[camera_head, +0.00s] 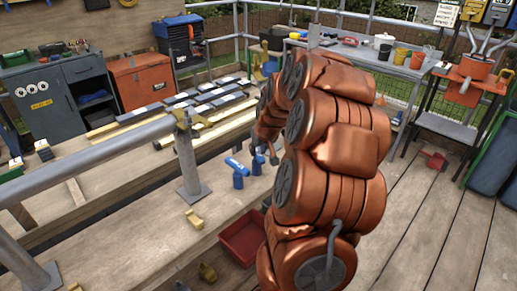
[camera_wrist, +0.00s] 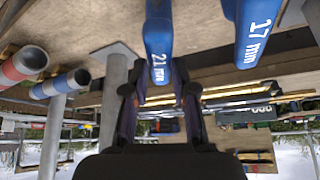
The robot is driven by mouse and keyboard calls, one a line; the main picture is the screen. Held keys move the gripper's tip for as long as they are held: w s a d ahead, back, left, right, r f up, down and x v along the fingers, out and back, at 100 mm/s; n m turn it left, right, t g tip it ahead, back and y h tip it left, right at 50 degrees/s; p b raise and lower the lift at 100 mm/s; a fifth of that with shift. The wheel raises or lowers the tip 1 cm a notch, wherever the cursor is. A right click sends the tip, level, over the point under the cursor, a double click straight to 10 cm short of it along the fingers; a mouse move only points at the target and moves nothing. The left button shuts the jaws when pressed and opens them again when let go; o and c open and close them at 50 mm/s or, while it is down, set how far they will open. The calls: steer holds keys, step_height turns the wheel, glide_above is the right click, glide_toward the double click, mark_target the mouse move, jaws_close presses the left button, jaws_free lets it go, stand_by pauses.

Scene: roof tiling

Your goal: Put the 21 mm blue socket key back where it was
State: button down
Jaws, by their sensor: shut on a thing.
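The 21 mm blue socket key (camera_wrist: 159,45), with white lettering, is between the two fingers of my gripper (camera_wrist: 160,90) in the wrist view, which looks upside down. The fingers are shut on it. The 17 mm blue key (camera_wrist: 252,35) is beside it to the right, apart from the fingers. In the head view, blue pieces stand or lie on the plank: one with white marks (camera_head: 234,164), one lower (camera_head: 238,180) and one to the right (camera_head: 256,168). I cannot tell their sizes there. My arm hides most of my gripper in the head view.
A grey post on a base plate (camera_head: 190,170) carries a long rail (camera_head: 90,150) left of the keys. A yellow fitting (camera_head: 194,220) lies on the plank, and a red tray (camera_head: 240,238) is below it. Red and blue tubes (camera_wrist: 25,65) show at left in the wrist view.

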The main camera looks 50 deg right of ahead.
steer(key=c, duration=0.9)
jaws_free()
steer(key=shift+f, duration=0.1)
steer(key=b+v, duration=0.1)
steer(key=v, duration=1.1)
steer(key=s+a+f+n+g+y, duration=0.1)
steer(key=s+a+f, duration=0.1)
steer(key=a, duration=0.8)
steer(key=s+a+f+n+g+y, duration=0.1)
steer(key=s+a+n+g, duration=0.1)
steer(key=a, duration=0.9)
steer(key=s+a+f+g, duration=0.1)
steer(key=s+a+f, duration=0.1)
steer(key=s+a, duration=0.2)
steer(key=s+a+f+n+g, duration=0.1)
steer(key=s+a+g, duration=0.1)
steer(key=s+a, duration=0.3)
steer(key=s+a+f+n+g, duration=0.1)
steer(key=s+a, duration=0.3)
steer(key=s, duration=0.6)
steer(key=shift+s+a+f, duration=0.15)
steer(key=shift+s+f, duration=0.05)
steer(key=shift+f, duration=0.2)
steer(key=shift+s+a+f, duration=0.2)
steer(key=shift+f, duration=0.2)
